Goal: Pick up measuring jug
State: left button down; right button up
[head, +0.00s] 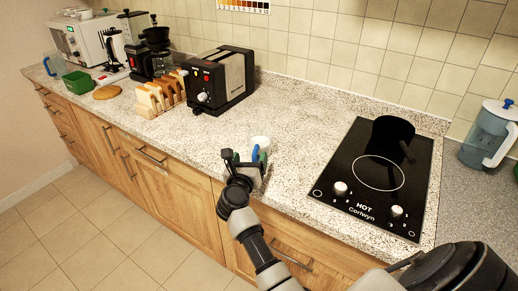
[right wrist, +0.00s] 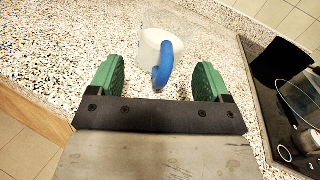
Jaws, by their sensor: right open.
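The measuring jug (head: 261,143) is a small clear vessel with white contents and a blue handle, standing on the speckled counter near its front edge. In the right wrist view the jug (right wrist: 150,42) is upright, with its blue handle (right wrist: 166,62) turned toward my gripper. My right gripper (head: 246,161) is open, with green finger pads on either side of the handle's near end in the right wrist view (right wrist: 158,84). I see no contact between the pads and the handle. In the head view the gripper partly hides the jug. My left gripper is not in view.
A black hob (head: 375,175) lies right of the jug, and a blue-grey pitcher (head: 486,137) stands at the far right. A toaster (head: 219,80), toast rack (head: 160,94) and coffee maker (head: 157,52) stand to the left. Counter around the jug is clear.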

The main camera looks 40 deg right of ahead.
aim_at(258, 149)
jog(key=x, duration=0.5)
jog(key=shift+s+d+b, duration=0.15)
jog(key=shift+d+b, duration=0.25)
jog(key=shift+a+r, duration=0.1)
jog(key=shift+c, duration=0.6)
grip_shut()
